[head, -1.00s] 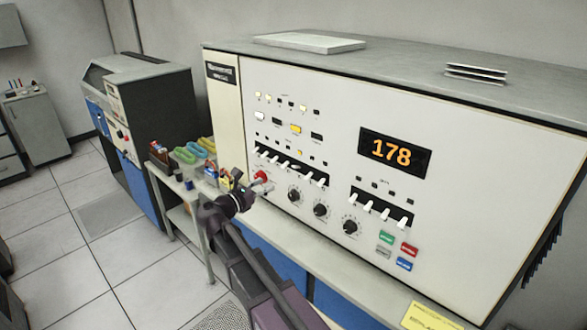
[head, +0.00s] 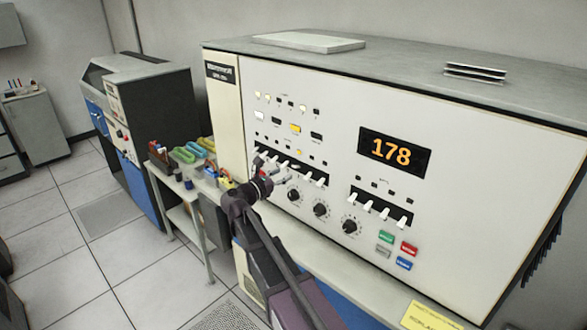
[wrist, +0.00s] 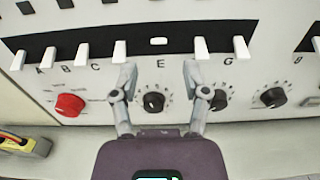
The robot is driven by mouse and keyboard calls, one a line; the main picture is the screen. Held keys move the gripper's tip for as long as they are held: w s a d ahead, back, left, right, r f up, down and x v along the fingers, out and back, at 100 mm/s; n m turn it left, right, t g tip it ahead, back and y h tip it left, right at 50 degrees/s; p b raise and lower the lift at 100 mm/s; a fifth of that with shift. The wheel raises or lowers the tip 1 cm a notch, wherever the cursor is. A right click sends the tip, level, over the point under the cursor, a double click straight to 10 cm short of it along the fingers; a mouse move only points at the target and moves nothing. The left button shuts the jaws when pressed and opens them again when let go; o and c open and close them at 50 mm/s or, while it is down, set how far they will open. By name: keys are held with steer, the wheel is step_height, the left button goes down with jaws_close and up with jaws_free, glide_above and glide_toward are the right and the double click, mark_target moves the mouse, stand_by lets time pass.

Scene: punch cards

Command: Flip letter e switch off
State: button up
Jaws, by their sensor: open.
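The letter E switch (wrist: 158,41) is in the black switch strip in the wrist view, above the printed E. It shows as a short white block, while its neighbours show as longer levers hanging down. My gripper (wrist: 158,75) is open, with one fingertip to the left of the E and one to the right. Nothing is between the fingers. The fingertips overlap the lower edge of the strip and hide the labels beside E; contact cannot be told. In the head view my gripper (head: 272,172) is in front of the left switch row and covers part of it.
A red knob (wrist: 69,105) and black dials (wrist: 153,102) lie below the switches, close to my fingers. Another switch bank (head: 381,207) and coloured buttons (head: 387,237) are to the right. A ledge runs below the panel (head: 470,210). Colourful trays (head: 190,152) stand at the left.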

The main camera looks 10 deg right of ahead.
mark_target(294, 167)
steer(key=shift+x, duration=3.1)
steer(key=c, duration=0.8)
steer(key=shift+a, duration=0.15)
jaws_close()
